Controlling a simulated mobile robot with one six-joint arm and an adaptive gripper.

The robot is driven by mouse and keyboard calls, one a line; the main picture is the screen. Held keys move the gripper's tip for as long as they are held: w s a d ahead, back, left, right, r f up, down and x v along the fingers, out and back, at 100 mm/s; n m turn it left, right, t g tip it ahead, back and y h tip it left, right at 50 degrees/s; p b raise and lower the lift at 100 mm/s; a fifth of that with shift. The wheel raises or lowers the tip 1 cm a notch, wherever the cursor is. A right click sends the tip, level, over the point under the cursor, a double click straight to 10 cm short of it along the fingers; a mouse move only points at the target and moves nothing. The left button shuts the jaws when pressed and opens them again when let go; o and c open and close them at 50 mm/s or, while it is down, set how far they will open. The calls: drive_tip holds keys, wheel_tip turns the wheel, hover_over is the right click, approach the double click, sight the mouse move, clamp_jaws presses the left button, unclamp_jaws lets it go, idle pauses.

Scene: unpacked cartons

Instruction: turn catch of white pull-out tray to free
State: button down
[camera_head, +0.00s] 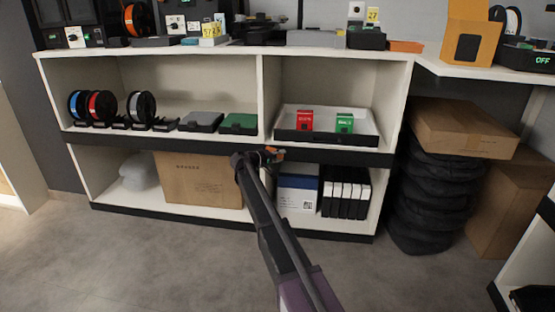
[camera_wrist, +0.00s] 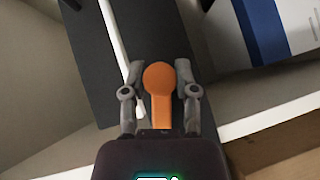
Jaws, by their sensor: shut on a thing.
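The white pull-out tray (camera_head: 325,124) sits in the right upper bay of the low shelf unit, with a red box (camera_head: 305,121) and a green box (camera_head: 344,123) in it. The orange catch (camera_head: 275,151) is at the dark front strip below the tray's left part. In the wrist view the catch (camera_wrist: 158,78) has a round head and a straight stem pointing down toward my gripper. My gripper (camera_wrist: 159,70) has one finger on each side of the catch and is shut on it. In the head view my gripper (camera_head: 262,155) partly covers the catch.
Below the catch, a blue-and-white box (camera_head: 297,194) and several black-and-white binders (camera_head: 345,193) stand in the lower bay. A large cardboard carton (camera_head: 197,181) is to the left. Black stacked tyre-like bags (camera_head: 436,195) and cartons stand right. The grey floor in front is clear.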

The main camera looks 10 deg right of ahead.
drive_tip(key=shift+d, duration=0.1)
drive_tip(key=shift+c, duration=1.9)
unclamp_jaws()
